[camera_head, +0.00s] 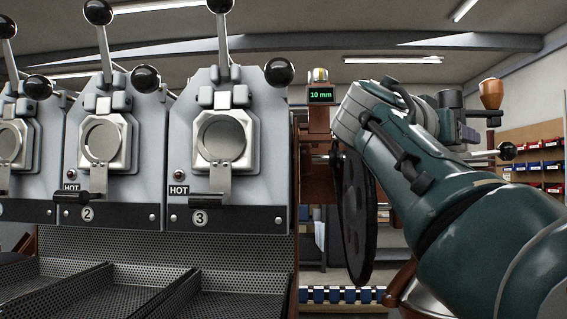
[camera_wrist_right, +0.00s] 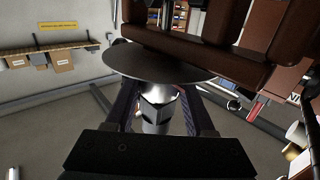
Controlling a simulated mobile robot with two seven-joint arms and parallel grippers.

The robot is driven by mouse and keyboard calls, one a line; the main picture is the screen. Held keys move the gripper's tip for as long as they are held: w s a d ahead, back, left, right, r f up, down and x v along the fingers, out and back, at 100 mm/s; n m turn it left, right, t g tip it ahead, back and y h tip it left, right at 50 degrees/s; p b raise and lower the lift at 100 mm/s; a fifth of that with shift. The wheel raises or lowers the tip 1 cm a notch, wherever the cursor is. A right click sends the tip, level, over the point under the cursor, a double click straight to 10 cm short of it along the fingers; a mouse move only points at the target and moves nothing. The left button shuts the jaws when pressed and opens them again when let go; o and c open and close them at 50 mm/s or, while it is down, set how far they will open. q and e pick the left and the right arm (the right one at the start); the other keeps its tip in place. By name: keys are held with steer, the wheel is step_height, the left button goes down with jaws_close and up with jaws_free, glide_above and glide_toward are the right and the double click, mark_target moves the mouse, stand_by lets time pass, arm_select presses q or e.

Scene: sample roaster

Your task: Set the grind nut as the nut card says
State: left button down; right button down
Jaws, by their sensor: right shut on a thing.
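In the right wrist view a shiny metal hex nut (camera_wrist_right: 156,112) sits under a dark round disc (camera_wrist_right: 160,66). My right gripper (camera_wrist_right: 163,106) is shut on this nut, one dark finger on each side of it. In the head view my right arm comes in from the right and covers much of the grinder, so the nut is hidden there. A small display (camera_head: 321,95) with green digits reads "10 mm". I cannot make out a nut card in either view. My left gripper is not in view.
Roaster units with HOT lamps, two numbered 2 and 3 (camera_head: 228,140), stand at left above perforated trays (camera_head: 220,290). A large black wheel (camera_head: 357,215) hangs close beside my right arm. Shelves with blue and red bins (camera_head: 535,165) are far right.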

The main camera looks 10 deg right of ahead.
steer(key=shift+f, duration=0.1)
stand_by(0.3)
steer(key=shift+c, duration=1.3)
jaws_free()
